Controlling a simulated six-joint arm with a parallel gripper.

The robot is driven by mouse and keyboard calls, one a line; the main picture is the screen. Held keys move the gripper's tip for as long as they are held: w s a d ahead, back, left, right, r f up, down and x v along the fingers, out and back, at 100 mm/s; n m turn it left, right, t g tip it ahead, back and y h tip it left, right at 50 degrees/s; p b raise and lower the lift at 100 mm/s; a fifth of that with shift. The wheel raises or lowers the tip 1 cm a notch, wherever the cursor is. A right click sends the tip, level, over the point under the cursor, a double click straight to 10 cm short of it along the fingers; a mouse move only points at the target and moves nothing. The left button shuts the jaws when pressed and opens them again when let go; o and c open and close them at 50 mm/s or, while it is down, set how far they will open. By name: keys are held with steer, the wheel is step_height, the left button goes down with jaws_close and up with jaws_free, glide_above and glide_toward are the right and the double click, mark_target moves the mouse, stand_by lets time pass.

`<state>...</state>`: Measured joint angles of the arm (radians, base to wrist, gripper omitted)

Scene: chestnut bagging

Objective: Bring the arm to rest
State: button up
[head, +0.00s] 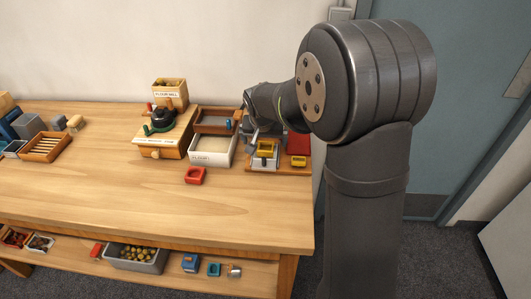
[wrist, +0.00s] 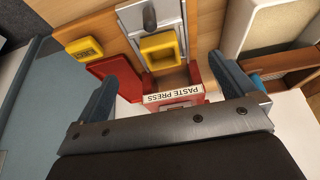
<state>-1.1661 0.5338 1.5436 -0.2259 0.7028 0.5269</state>
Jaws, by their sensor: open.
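My gripper (wrist: 165,78) is open and empty in the wrist view, with its two blue-grey fingers spread wide. In the head view my dark arm reaches from the right, and its end hangs over the right part of the bench (head: 110,195). The gripper faces the paste press (wrist: 175,97), a red part with a white label. Beside the press are a yellow square cup (wrist: 160,48) on a metal plate and a red panel (wrist: 115,78). I cannot tell the exact gap between the fingers and the press.
A wooden flour mill (head: 160,146), a white bin (head: 212,158) and a brown tray (head: 214,116) stand left of my gripper. A red square cup (head: 195,175) lies in front. Trays stand far left. The front middle of the bench is clear. A lower shelf holds a grey bin (head: 137,265).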

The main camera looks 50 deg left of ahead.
steer(key=v, duration=1)
